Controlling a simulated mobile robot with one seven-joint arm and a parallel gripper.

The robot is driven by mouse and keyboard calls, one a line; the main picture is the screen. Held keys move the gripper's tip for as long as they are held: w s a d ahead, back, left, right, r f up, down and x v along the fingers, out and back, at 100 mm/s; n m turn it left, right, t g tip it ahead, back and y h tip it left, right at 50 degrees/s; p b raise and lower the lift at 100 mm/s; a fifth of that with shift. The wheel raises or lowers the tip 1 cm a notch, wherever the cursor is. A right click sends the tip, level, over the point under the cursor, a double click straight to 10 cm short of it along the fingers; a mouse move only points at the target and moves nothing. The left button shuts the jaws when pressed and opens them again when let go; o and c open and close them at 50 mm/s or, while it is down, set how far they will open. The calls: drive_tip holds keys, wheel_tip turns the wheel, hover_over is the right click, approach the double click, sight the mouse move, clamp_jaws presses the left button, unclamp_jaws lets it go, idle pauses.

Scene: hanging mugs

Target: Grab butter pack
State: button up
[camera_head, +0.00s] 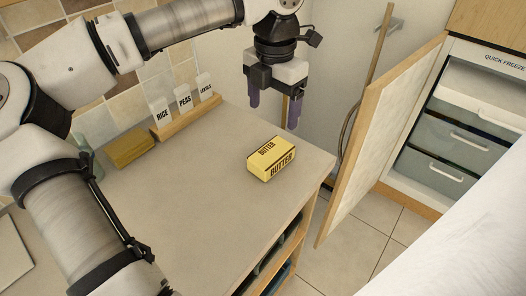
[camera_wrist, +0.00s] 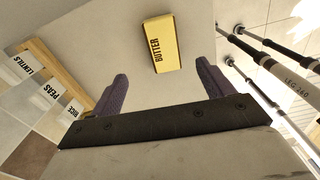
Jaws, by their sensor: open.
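The yellow butter pack (camera_head: 271,159), with dark "BUTTER" lettering, lies flat on the countertop near its right edge in the head view. My gripper (camera_head: 271,113) hangs above and behind it, fingers pointing down, apart from the pack. In the wrist view the butter pack (camera_wrist: 161,43) lies beyond the fingertips, roughly midway between them and slightly towards the right one. The two purple fingers of my gripper (camera_wrist: 158,70) are spread wide with nothing between them.
A wooden rack (camera_head: 188,119) with jars labelled rice, peas and lentils stands at the wall. A yellowish block (camera_head: 130,147) lies left of it. The open fridge door (camera_head: 385,140) stands right of the counter edge. The counter (camera_head: 215,200) around the butter is clear.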

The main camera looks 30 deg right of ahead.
drive_tip(key=p, duration=0.1)
hover_over(272, 151)
drive_tip(key=f, duration=0.7)
drive_tip(key=shift+w+d, duration=0.15)
drive_tip(key=shift+d, duration=0.05)
drive_tip(key=shift+s+a+f+p, duration=0.15)
drive_tip(key=shift+f+p, duration=0.4)
drive_tip(key=shift+f, duration=0.85)
drive_tip(key=shift+s+a+f+p, duration=0.1)
drive_tip(key=shift+f+p, duration=0.4)
drive_tip(key=shift+f, duration=0.9)
drive_tip(key=shift+w, duration=0.1)
drive_tip(key=c, duration=1.2)
